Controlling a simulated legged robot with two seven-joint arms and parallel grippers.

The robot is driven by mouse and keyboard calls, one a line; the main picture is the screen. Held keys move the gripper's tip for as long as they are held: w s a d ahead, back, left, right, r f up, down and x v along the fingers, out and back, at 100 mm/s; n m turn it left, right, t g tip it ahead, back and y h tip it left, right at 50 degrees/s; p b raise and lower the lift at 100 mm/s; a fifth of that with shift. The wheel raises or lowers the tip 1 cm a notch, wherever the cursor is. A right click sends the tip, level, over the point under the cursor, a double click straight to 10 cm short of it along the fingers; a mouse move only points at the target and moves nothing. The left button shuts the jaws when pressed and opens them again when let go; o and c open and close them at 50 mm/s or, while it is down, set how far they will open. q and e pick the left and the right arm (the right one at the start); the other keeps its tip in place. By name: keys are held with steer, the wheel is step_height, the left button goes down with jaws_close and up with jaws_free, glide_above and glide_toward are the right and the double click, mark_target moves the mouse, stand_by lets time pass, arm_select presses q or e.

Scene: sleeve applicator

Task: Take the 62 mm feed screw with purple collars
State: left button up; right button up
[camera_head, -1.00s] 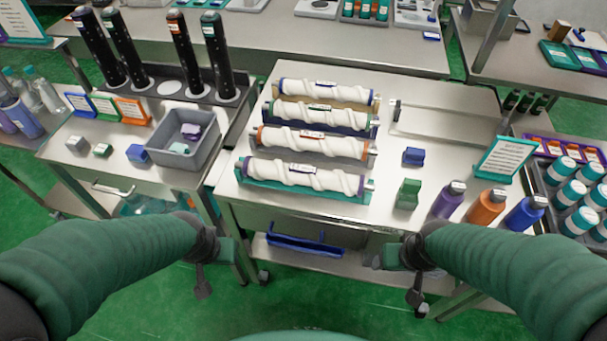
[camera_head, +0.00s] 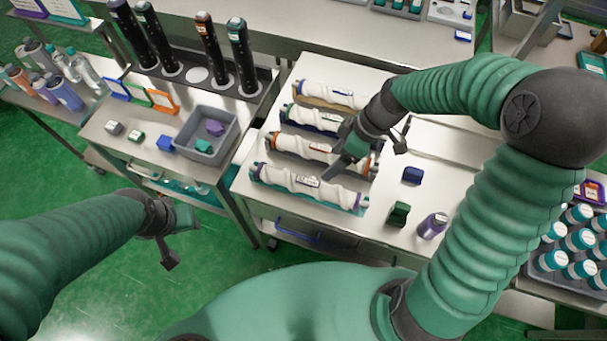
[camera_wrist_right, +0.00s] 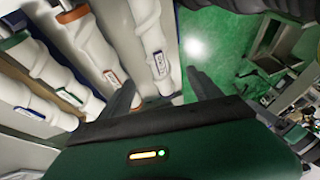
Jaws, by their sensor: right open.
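Several white feed screws lie in a row on cradles on the middle table. The nearest screw (camera_head: 300,184) has purple collars and lies on a teal cradle. The one behind it (camera_head: 300,147) has orange collars, the one after that (camera_head: 305,118) green. The farthest (camera_head: 325,95) has bluish collars. My right gripper (camera_head: 343,160) is open above the right part of the nearest two screws. In the right wrist view its fingers (camera_wrist_right: 160,92) stand apart, with the nearest screw (camera_wrist_right: 150,40) running in toward the gap. My left gripper (camera_head: 183,217) hangs left of the table; its jaw opening is unclear.
A blue block (camera_head: 412,175), a green block (camera_head: 399,214) and a purple bottle (camera_head: 432,226) stand right of the screws. A grey bin (camera_head: 232,128) and upright black tubes (camera_head: 240,50) are at the left. White-and-teal jars (camera_head: 553,261) fill a tray at the right.

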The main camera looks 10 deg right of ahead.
glide_above(311, 181)
steer(key=s, duration=0.1)
steer(key=f, duration=0.4)
steer(key=d+f, duration=0.1)
steer(key=f, duration=0.1)
steer(key=shift+s+f, duration=0.1)
steer(key=shift+s, duration=0.1)
steer(key=f, duration=0.2)
steer(key=f+p, duration=0.1)
steer(key=f, duration=0.1)
steer(key=w+f, duration=0.1)
steer(key=f, duration=0.1)
steer(key=shift+w+a+f, duration=0.1)
steer(key=shift+a+f, duration=0.2)
steer(key=shift+f, duration=0.1)
steer(key=shift+w+a+f, duration=0.15)
steer(key=shift+a, duration=0.55)
steer(key=shift+c, duration=2.5)
steer(key=shift+d, duration=0.45)
steer(key=c, duration=0.7)
jaws_close()
arm_select(q)
steer(key=shift+s+a+r, duration=0.1)
steer(key=shift+a+r, duration=0.45)
steer(key=shift+r, duration=0.05)
arm_select(e)
steer(key=shift+a, duration=0.15)
